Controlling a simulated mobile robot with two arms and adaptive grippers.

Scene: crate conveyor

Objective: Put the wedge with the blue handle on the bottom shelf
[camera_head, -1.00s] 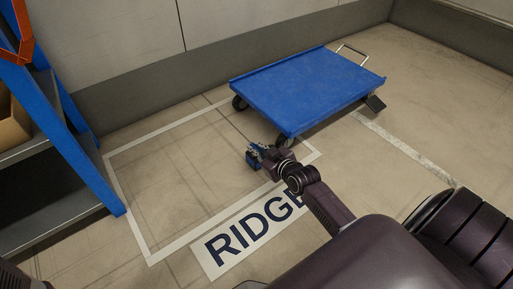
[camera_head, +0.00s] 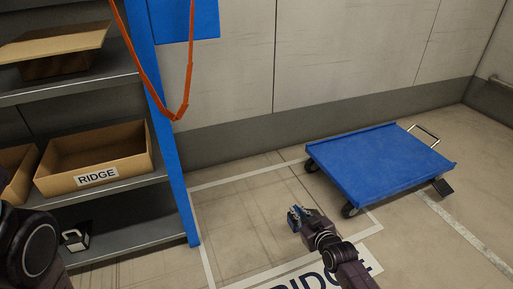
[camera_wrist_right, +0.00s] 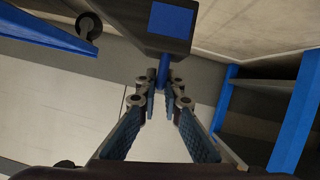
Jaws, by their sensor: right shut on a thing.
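My right gripper (camera_head: 298,215) is over the marked floor area, in front of the blue cart. In the right wrist view my right gripper (camera_wrist_right: 162,92) is shut on the blue handle (camera_wrist_right: 162,72) of the wedge. The wedge's dark body (camera_wrist_right: 125,22), with a blue square patch, lies beyond the fingertips. In the head view the wedge is small and hard to tell from the blue fingers. The bottom shelf (camera_head: 135,218) of the blue-posted rack is at the left, apart from the gripper. My left gripper is out of view; only part of that arm shows at lower left.
A cardboard box labelled RIDGE (camera_head: 140,168) stands on the shelf above. An orange strap (camera_head: 190,85) hangs by the blue post (camera_head: 165,135). The blue cart (camera_head: 380,160) stands right.

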